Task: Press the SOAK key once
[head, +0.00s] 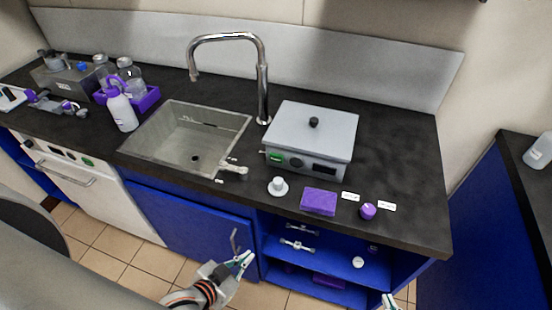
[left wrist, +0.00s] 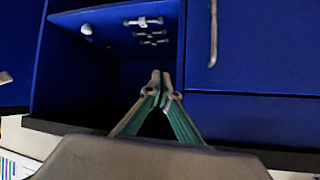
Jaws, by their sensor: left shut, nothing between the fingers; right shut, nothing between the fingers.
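No label reading SOAK is legible. A grey lidded box (head: 312,130) stands on the counter right of the sink, with a green key (head: 275,156), a dark round part (head: 296,162) and a dark panel on its front. A white under-counter machine (head: 95,198) at the left has a control strip with a green button (head: 87,161). My left gripper (head: 247,257) is shut and empty, low in front of the blue cabinet; its closed tips (left wrist: 160,78) show in the left wrist view. My right gripper (head: 389,301) is shut and empty, partly cut off at the bottom edge.
The sink (head: 190,138) has a tall tap (head: 262,85). A purple block (head: 318,201), a purple knob-like piece (head: 368,210) and a white piece (head: 278,187) lie near the counter's front edge. Bottles stand in a purple tray (head: 148,100). The open blue shelf (head: 335,262) is below.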

